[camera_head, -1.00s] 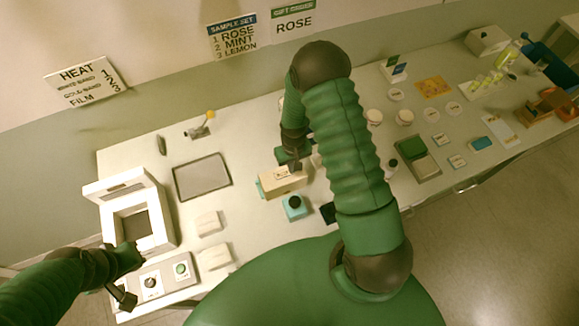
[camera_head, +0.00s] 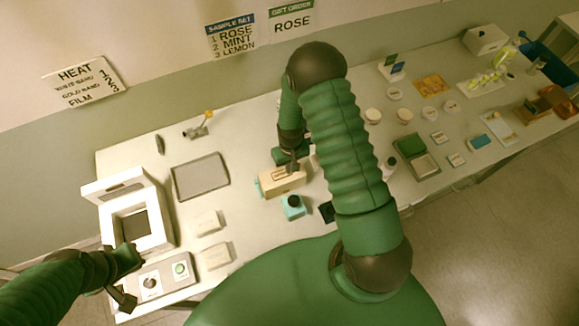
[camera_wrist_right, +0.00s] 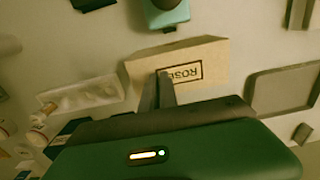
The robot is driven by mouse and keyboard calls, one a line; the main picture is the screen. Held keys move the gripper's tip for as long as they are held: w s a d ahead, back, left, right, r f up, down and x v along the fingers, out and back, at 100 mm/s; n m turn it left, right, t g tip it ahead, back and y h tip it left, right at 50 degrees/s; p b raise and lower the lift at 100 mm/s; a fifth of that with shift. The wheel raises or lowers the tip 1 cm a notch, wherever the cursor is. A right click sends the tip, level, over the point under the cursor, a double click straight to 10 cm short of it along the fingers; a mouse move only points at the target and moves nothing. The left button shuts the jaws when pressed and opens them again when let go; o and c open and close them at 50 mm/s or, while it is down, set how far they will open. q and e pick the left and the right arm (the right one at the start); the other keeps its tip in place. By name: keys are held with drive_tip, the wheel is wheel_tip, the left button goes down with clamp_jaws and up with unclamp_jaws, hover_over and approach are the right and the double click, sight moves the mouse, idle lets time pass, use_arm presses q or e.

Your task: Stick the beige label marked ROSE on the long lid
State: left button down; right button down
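The long beige lid (camera_head: 291,182) tops a long box in the middle of the table, with a teal edge at its left end. The beige label marked ROSE (camera_wrist_right: 188,73), with a dark border, lies against the lid's face and reads upside down in the right wrist view. My right gripper (camera_wrist_right: 163,76) is over the lid with its fingers together at the label's left edge. They hide part of it, and I cannot tell whether they pinch it. In the head view the right gripper (camera_head: 291,168) points down at the lid. My left gripper (camera_head: 126,275) is open and empty beside the white press.
A teal bottle with a dark cap (camera_head: 293,206) stands just in front of the box. A grey tray (camera_head: 201,176) lies to its left, near a white press (camera_head: 167,232). A green and grey device (camera_head: 416,157) and small jars stand to the right.

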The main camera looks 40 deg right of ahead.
drive_tip(key=shift+f, duration=0.1)
drive_tip(key=c, duration=2)
unclamp_jaws()
drive_tip(key=shift+a, duration=0.1)
drive_tip(key=o, duration=0.4)
drive_tip(key=shift+w+r+p, duration=0.1)
drive_tip(key=shift+r+p, duration=0.85)
drive_tip(key=shift+r, duration=0.3)
drive_tip(key=shift+r+p, duration=2.1)
drive_tip(key=shift+r, duration=0.75)
